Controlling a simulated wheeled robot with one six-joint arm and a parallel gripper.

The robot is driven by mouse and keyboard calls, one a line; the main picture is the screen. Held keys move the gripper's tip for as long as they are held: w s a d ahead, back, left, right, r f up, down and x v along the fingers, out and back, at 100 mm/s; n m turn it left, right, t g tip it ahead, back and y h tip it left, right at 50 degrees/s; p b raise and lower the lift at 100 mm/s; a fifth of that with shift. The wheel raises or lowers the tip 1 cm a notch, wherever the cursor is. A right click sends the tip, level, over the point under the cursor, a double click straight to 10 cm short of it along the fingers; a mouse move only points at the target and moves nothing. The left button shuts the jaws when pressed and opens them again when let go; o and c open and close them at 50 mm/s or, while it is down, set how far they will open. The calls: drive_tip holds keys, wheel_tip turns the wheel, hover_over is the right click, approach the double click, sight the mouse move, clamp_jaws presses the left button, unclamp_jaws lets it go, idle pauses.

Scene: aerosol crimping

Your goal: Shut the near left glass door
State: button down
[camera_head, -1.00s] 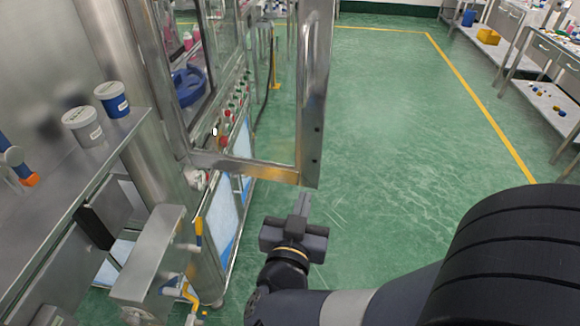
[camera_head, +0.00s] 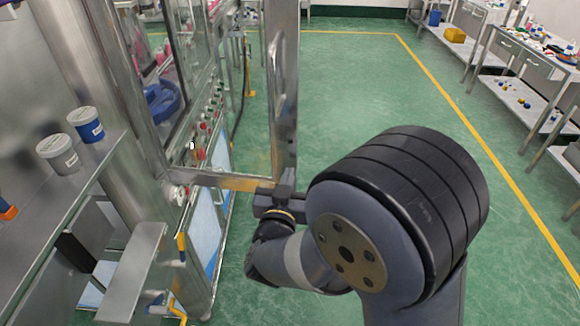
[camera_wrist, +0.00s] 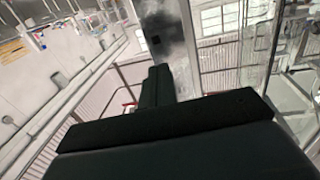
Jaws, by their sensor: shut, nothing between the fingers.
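The near left glass door (camera_head: 284,100) stands open in the head view. Its steel frame sticks out from the machine into the aisle, with a long handle on the outer upright. My gripper (camera_head: 287,176) is shut and empty at the lower outer corner of this door, in front of the upright. In the wrist view the closed fingers (camera_wrist: 160,72) point at the steel upright (camera_wrist: 170,35) and overlap it. I cannot tell whether they touch it. My arm and wrist hide the floor below the corner.
The steel machine body (camera_head: 125,180) is at left, with two lidded jars (camera_head: 86,125) (camera_head: 58,154) on a shelf (camera_head: 105,160). A blue round part (camera_head: 162,103) is inside. Green floor (camera_head: 350,90) is clear to the right. Benches (camera_head: 515,85) stand at far right.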

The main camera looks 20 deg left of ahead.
drive_tip(key=shift+w+a, duration=0.15)
drive_tip(key=shift+w, duration=0.95)
